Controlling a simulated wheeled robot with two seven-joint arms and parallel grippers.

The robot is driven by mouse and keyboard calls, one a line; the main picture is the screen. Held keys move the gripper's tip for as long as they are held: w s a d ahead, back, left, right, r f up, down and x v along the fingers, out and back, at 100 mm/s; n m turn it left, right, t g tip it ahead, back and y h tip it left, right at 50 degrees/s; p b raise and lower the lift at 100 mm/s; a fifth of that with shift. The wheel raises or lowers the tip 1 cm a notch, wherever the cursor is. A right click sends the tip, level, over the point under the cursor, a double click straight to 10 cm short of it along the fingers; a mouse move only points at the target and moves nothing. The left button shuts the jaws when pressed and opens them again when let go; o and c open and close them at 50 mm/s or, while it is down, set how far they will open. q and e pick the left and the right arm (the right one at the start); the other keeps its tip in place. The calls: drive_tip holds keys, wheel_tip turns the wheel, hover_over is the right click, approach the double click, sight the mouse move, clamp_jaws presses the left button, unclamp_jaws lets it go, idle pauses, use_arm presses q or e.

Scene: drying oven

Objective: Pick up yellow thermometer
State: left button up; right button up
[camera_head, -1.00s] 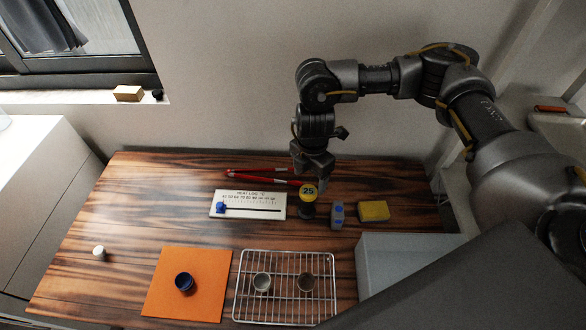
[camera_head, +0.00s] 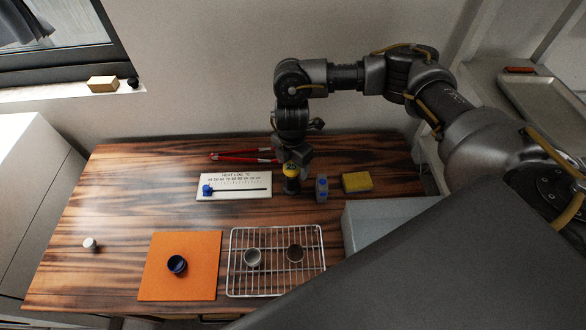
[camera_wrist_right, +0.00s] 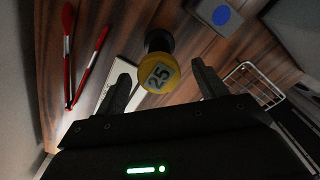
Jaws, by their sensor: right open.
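The yellow thermometer (camera_head: 291,170) has a round yellow head and a dark base, and it stands on the wooden table. Its face reads 25 in the right wrist view (camera_wrist_right: 158,75). My right gripper (camera_head: 293,158) is above it at its far side, partly covering the head in the head view. In the right wrist view the two fingers of my right gripper (camera_wrist_right: 163,88) are apart, with the yellow head between and just beyond their tips. I cannot tell whether they touch it. My left gripper is not in view.
A white scale card with a blue slider (camera_head: 234,186) lies left of the thermometer. A grey block with blue dots (camera_head: 321,188) and a yellow sponge (camera_head: 357,182) stand close on the right. Red tongs (camera_head: 240,156) lie behind. A wire rack (camera_head: 275,283) and orange mat (camera_head: 203,284) are in front.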

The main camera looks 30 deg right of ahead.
wheel_tip(320, 180, down, 4)
drive_tip(key=shift+w+f, duration=0.1)
drive_tip(key=shift+f, duration=0.2)
drive_tip(key=c, duration=1.1)
drive_tip(key=shift+o, duration=0.2)
drive_tip(key=shift+r, duration=5)
